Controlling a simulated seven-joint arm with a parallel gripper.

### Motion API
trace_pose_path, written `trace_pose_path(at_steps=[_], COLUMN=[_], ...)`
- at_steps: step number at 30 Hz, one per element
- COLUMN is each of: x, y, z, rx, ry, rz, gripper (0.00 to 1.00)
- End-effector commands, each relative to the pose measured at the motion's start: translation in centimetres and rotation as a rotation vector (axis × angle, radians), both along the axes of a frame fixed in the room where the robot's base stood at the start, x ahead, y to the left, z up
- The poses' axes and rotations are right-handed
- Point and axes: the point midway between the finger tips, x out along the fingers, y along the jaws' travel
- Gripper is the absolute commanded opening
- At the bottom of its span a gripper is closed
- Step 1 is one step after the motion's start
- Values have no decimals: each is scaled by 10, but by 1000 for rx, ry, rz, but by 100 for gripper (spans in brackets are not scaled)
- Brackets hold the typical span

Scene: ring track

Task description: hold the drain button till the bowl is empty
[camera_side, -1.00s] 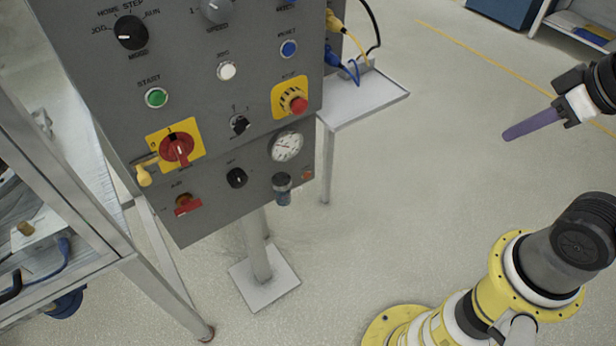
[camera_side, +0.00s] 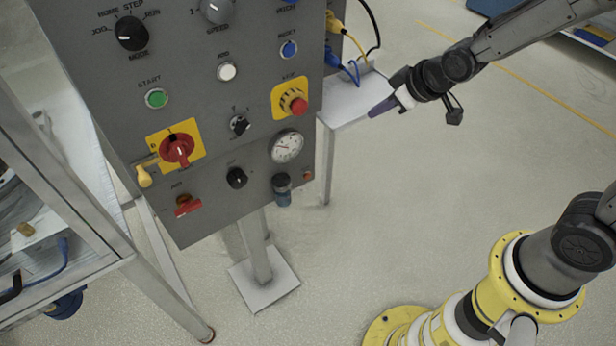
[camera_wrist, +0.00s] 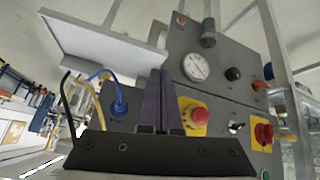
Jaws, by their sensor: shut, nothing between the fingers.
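The panel's lower right corner holds a small filter unit with a dark top and a translucent bluish bowl (camera_side: 283,198). The bowl also shows in the wrist view (camera_wrist: 208,24), where the panel appears upside down. I cannot make out the liquid level or a drain button on it; the bowl's underside is too small to read. My gripper (camera_side: 380,108) is shut and empty, with its purple fingers pointing left towards the panel. It is to the right of the bowl and apart from it. In the wrist view the shut fingers (camera_wrist: 160,102) stand upright in the middle.
A round gauge (camera_side: 286,147) sits just above the bowl, with a red stop button (camera_side: 298,105) higher up. A small orange fitting (camera_side: 307,175) is right of the bowl. A grey shelf (camera_side: 350,100) with blue and yellow cables is beside the panel.

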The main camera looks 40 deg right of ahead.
Motion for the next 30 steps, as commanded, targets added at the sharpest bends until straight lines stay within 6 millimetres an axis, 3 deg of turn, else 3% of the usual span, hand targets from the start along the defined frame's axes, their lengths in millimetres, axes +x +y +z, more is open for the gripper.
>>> trace_pose_path(at_steps=[1,6,12,21,25,30], x=[11,41,56,42,30,20], y=[5,22,41,64,68,71], z=[-20,-78,-151,-259,-288,-306], rx=[-7,-22,-37,-51,-53,-55], ry=[2,-36,-81,-150,-174,-193], rz=[21,87,162,266,294,314], gripper=[0,0,0,0,0,0])
